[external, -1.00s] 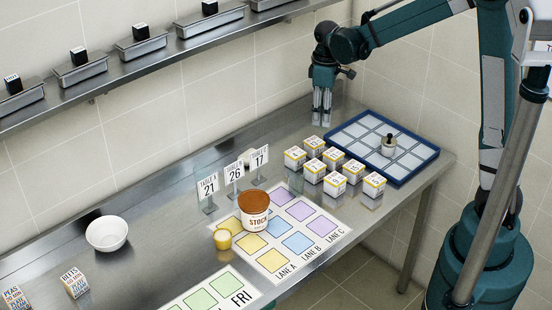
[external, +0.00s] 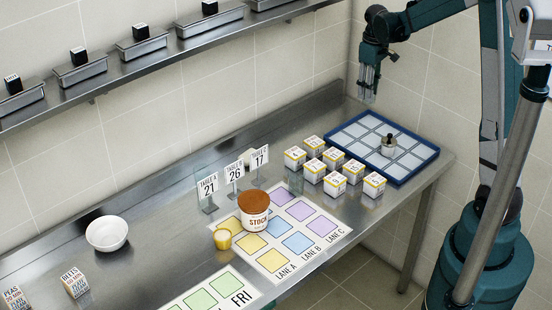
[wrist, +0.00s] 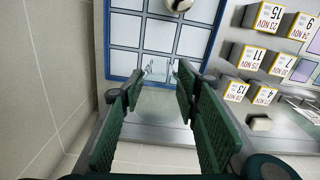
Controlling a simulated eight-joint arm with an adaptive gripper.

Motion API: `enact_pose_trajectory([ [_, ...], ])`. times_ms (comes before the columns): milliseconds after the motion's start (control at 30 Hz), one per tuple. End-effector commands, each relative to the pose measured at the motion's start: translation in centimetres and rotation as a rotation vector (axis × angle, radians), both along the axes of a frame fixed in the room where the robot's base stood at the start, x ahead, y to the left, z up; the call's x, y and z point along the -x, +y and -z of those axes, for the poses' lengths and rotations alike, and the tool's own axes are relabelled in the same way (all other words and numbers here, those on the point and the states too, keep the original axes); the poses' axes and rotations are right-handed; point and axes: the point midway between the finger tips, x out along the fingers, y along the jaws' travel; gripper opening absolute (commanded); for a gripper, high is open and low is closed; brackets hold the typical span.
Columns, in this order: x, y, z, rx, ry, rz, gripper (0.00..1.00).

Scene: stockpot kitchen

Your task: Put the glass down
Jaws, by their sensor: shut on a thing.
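My gripper (external: 367,92) is raised above the back edge of the blue-rimmed tray (external: 431,157) in the external view. In the wrist view my gripper (wrist: 159,82) is shut on a clear glass (wrist: 158,103) between its green-padded fingers. The glass is transparent and its outline is faint; it is hard to make out in the external view. The tray's rim (wrist: 104,52) shows beyond the fingertips, with the counter below. Another clear glass-like item (external: 296,182) stands on the counter beside the boxes.
A small metal pot with a black knob (external: 388,147) sits in the tray; the other cells look empty. Several dated boxes (external: 335,184) stand left of the tray. A stock tub (external: 254,212) and yellow cup (external: 222,239) stand on or beside the lane mat (external: 335,232).

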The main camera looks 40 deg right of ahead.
Motion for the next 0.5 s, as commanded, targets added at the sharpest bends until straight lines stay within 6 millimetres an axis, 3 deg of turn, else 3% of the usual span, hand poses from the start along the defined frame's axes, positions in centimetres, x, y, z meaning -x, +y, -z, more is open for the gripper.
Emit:
enact_pose_trajectory([
  [33, 0.3, -1.5, 0.0, 0.000, 0.000, 0.023, 0.18],
  [200, 1.2, -5.1, 0.1, 0.000, 0.000, 0.081, 0.18],
  [500, 2.3, -8.8, 0.8, 0.000, 0.000, 0.143, 0.18],
])
